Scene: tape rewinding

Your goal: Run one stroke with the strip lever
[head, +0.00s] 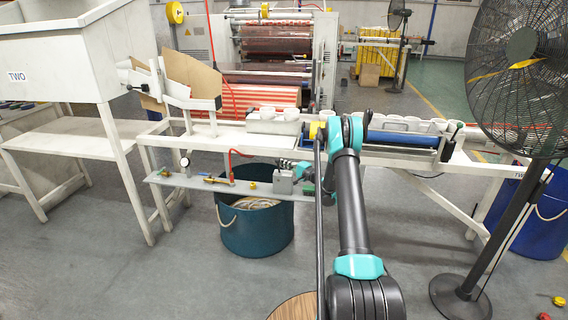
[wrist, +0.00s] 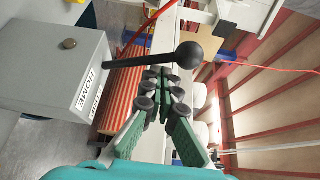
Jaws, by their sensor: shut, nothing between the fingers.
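The strip lever is a dark rod ending in a black ball knob (wrist: 188,55) in the wrist view. In the head view my gripper (head: 281,163) points left above a small grey block (head: 283,182) on the shelf. I cannot make out the knob there.
The narrow metal shelf (head: 210,183) carries a gauge (head: 184,161) and brass fittings. A teal bucket (head: 255,228) stands below. A white bench with a blue roller (head: 400,139) lies behind. A black fan (head: 515,60) stands at right. A round wooden top (head: 295,307) is in front.

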